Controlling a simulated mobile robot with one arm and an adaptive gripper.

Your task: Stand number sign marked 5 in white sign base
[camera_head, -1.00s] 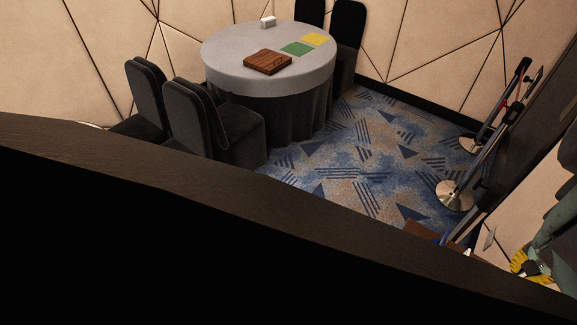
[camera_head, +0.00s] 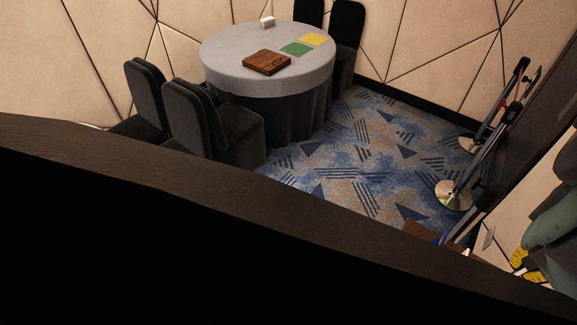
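A round table with a grey cloth (camera_head: 230,68) stands at the back. A small white block (camera_head: 267,22), which may be the white sign base, sits near its far edge. A green card (camera_head: 297,49) and a yellow card (camera_head: 315,40) lie flat on the table. I see no number on either, so I cannot tell which sign is marked 5. Yellow-and-black parts (camera_head: 519,259) at the lower right seem to belong to my gripper, below a grey-green arm link. The arm link partly hides them, and the fingertips cannot be made out. My gripper is far from the table.
A brown wooden board (camera_head: 266,62) lies on the table's near side. Dark chairs (camera_head: 185,120) stand left of the table and more (camera_head: 346,40) behind it. Posts with round metal bases (camera_head: 453,196) stand at right. The patterned carpet (camera_head: 350,165) between is open. A dark ledge crosses the foreground.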

